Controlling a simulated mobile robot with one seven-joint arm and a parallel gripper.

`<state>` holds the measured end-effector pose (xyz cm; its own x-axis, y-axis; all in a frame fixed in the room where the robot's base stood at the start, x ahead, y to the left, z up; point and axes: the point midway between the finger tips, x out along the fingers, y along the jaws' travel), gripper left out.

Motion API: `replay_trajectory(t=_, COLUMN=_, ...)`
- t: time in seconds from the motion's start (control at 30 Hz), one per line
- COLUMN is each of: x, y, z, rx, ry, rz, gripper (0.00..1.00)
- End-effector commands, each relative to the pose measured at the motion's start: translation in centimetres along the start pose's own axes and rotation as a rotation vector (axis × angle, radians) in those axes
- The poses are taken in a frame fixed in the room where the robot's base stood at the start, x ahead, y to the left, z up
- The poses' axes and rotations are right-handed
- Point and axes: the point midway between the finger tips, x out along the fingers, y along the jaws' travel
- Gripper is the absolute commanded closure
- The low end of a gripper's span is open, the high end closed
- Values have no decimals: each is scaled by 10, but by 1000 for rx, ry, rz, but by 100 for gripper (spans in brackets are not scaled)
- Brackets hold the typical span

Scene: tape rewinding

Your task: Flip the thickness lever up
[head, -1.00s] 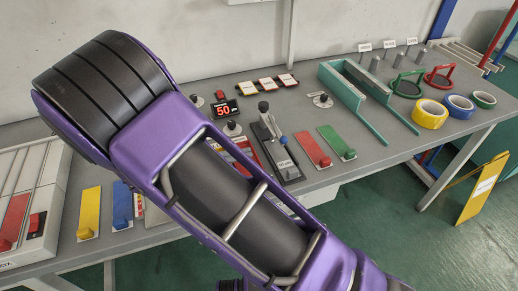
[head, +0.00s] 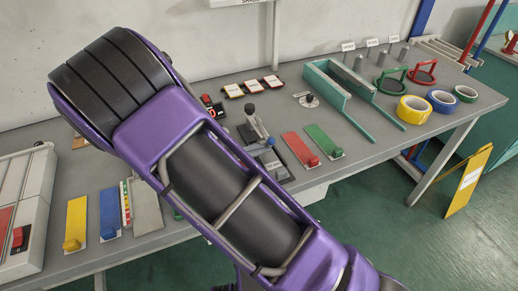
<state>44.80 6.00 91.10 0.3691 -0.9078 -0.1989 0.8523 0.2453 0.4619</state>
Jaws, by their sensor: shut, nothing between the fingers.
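A black device with an upright grey-and-black lever (head: 255,125) stands on the workbench, just right of my arm. I cannot tell whether this is the thickness lever, as no readable label names it. A dark block with a blue-tipped handle (head: 271,162) sits in front of it. My purple and black arm crosses the middle of the view and hides part of the bench. My gripper is not visible in the head view.
The grey workbench (head: 330,170) also holds red (head: 299,148) and green (head: 324,141) levers, a teal bracket (head: 325,82) and tape rolls (head: 414,109). Yellow (head: 76,222) and blue (head: 110,213) levers stand left. Green floor is open in front.

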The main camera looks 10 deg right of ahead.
Motion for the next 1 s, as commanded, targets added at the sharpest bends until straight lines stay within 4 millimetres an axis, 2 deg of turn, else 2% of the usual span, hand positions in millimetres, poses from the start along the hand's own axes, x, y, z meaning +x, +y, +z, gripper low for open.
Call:
replay_trajectory(t=0.17, x=-1, y=2, z=6, rx=-31, ry=-1, rz=-9, gripper=100)
replay_trajectory(t=0.43, x=-6, y=7, z=28, rx=-120, ry=0, rz=-29, gripper=100)
replay_trajectory(t=0.5, x=-5, y=4, z=22, rx=-119, ry=0, rz=-28, gripper=100)
replay_trajectory(t=1.0, x=-10, y=6, z=25, rx=-118, ry=0, rz=-29, gripper=100)
